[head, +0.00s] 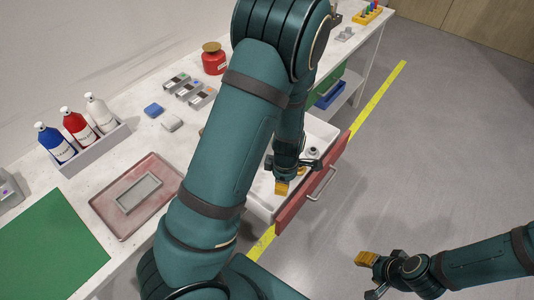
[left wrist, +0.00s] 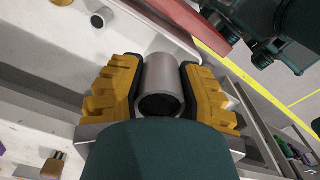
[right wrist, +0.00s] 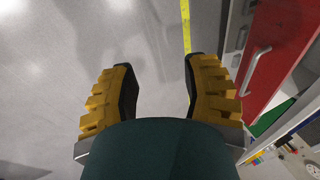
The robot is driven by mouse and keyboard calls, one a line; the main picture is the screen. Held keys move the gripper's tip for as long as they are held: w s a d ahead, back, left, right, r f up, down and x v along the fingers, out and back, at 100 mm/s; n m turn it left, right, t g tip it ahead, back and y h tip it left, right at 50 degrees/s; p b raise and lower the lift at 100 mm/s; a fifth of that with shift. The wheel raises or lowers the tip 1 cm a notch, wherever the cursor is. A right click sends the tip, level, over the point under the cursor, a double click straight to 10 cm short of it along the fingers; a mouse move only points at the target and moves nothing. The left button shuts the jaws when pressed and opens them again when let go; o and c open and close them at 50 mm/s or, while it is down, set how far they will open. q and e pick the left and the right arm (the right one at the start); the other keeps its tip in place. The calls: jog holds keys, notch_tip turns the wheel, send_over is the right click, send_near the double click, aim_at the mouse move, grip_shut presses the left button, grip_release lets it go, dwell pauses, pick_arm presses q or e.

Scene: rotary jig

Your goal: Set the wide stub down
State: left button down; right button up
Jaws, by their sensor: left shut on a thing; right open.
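The wide stub (left wrist: 160,75) is a grey metal cylinder with a dark open end. In the left wrist view it sits between the two yellow fingers of my left gripper (left wrist: 160,90), which is shut on it. In the head view my left gripper (head: 296,177) is over the open white drawer with the red front (head: 312,183), and the stub cannot be made out there. I cannot tell whether the stub touches the drawer floor. My right gripper (head: 369,274) is open and empty above the grey floor; its spread fingers show in the right wrist view (right wrist: 160,90).
Another small grey round part (left wrist: 99,18) lies in the drawer. The white bench holds a red tray (head: 104,205), a green mat (head: 45,250), a bottle rack (head: 97,146) and a red canister (head: 214,60). My left arm hides part of the bench.

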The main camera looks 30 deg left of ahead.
pick_arm(q)
jog(key=w+a+r+n+p, duration=0.1)
jog(key=a+n+p, duration=0.15)
jog(key=n, duration=0.55)
jog(key=n+b, duration=0.2)
jog(key=b, duration=0.4)
send_over(273, 200)
notch_tip(273, 200, down, 13)
jog(key=shift+f, duration=0.1)
jog(key=shift+f+b, duration=0.35)
jog(key=shift+f, duration=1.7)
jog(key=shift+f, duration=0.2)
jog(key=c, duration=0.7)
grip_release()
jog(key=shift+r, duration=0.1)
